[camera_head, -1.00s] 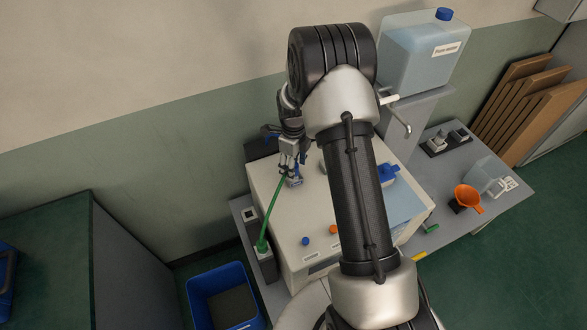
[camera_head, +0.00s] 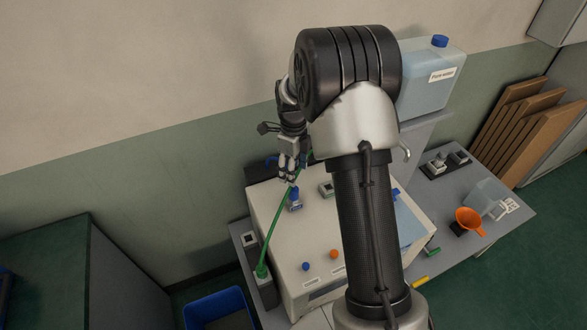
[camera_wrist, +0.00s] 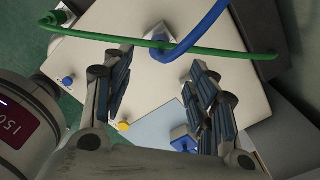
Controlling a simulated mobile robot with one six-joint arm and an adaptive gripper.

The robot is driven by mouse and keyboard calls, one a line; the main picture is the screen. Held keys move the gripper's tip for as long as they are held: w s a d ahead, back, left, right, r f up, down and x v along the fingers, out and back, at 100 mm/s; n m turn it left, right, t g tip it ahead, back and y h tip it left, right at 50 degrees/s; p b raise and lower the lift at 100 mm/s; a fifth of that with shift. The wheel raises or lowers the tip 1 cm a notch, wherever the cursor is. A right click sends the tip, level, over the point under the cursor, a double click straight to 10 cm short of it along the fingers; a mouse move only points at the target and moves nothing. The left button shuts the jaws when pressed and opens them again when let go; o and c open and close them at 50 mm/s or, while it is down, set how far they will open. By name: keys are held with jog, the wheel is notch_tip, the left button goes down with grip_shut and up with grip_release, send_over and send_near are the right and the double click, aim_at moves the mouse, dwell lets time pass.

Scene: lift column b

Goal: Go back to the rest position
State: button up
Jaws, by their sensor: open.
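My gripper (camera_head: 287,168) is open and empty, raised above the back part of the white machine (camera_head: 272,218) in the head view. In the wrist view my gripper (camera_wrist: 155,90) shows two spread dark-padded fingers with nothing between them. A blue hose with a grey connector (camera_head: 294,204) sits on the machine top just below the fingers; in the wrist view the blue hose (camera_wrist: 205,32) rises from it. A green hose (camera_head: 270,238) crosses beside it to a socket block (camera_head: 264,284) at the left. My arm hides part of the machine's right side.
A water canister (camera_head: 425,85) with a blue cap stands on a stand at the back right. An orange funnel (camera_head: 469,220) and a clear jug (camera_head: 484,197) are on the grey table (camera_head: 508,222). A blue bin (camera_head: 222,309) stands on the floor at the left.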

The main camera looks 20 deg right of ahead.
jog(key=s+a+r+n+t+b, duration=0.1)
jog(key=s+a+r+n, duration=0.3)
jog(key=s+r+n, duration=0.4)
jog(key=s+a+r+n+t, duration=0.1)
jog(key=s+a+r+n, duration=0.2)
jog(key=s+r+n, duration=0.5)
jog(key=s+a+r+n+t, duration=0.1)
jog(key=s+r+n, duration=0.1)
jog(key=s+n, duration=0.4)
jog(key=s+a+r+n+t, duration=0.1)
jog(key=s+a+r+n, duration=0.1)
jog(key=s+n, duration=0.4)
jog(key=shift+s+a+t+b, duration=0.3)
jog(key=shift+s+b, duration=0.15)
jog(key=shift+s, duration=0.6)
